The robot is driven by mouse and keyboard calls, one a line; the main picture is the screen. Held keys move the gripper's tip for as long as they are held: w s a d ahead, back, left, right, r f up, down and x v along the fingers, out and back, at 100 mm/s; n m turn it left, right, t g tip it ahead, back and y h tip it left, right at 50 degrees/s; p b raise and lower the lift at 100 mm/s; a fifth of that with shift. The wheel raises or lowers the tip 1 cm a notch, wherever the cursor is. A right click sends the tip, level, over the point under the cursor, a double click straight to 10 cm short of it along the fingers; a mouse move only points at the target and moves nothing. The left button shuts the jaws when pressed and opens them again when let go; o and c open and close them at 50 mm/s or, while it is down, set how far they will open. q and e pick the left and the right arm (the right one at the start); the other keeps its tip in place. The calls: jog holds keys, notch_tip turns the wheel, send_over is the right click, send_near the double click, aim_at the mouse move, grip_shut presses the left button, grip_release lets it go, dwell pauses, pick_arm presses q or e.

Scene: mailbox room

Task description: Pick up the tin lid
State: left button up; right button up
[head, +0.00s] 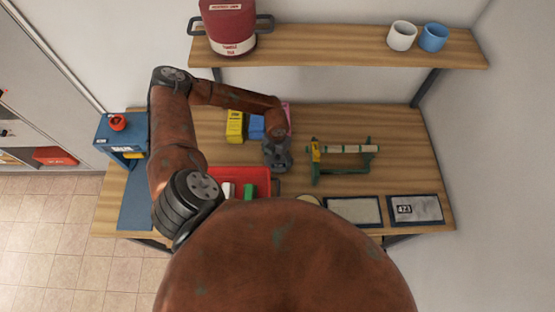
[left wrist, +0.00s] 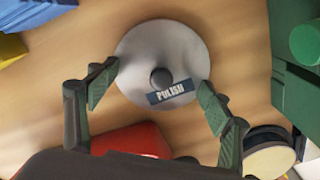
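The tin lid (left wrist: 140,50) is a round grey disc with a dark knob and a "POLISH" label. It lies on the wooden table in the left wrist view. My left gripper (left wrist: 160,77) is open, with one fingertip on each side of the lid, overlapping its edges in the picture. I cannot tell whether they touch it. In the head view my left gripper (head: 277,158) points down over the table, and the lid is hidden there. A round, dark-rimmed container with a pale top (left wrist: 268,156) is at the lower right of the wrist view. My right gripper is not in view.
A red tray (head: 262,172) holds small items left of the gripper. Yellow (head: 235,125) and blue (head: 256,127) objects stand behind. A green frame with a roller (head: 345,150) is to the right. Two framed panels (head: 353,211) (head: 416,209) lie at the front right.

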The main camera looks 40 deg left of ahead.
pick_arm(q)
jog(key=shift+s+f, duration=0.25)
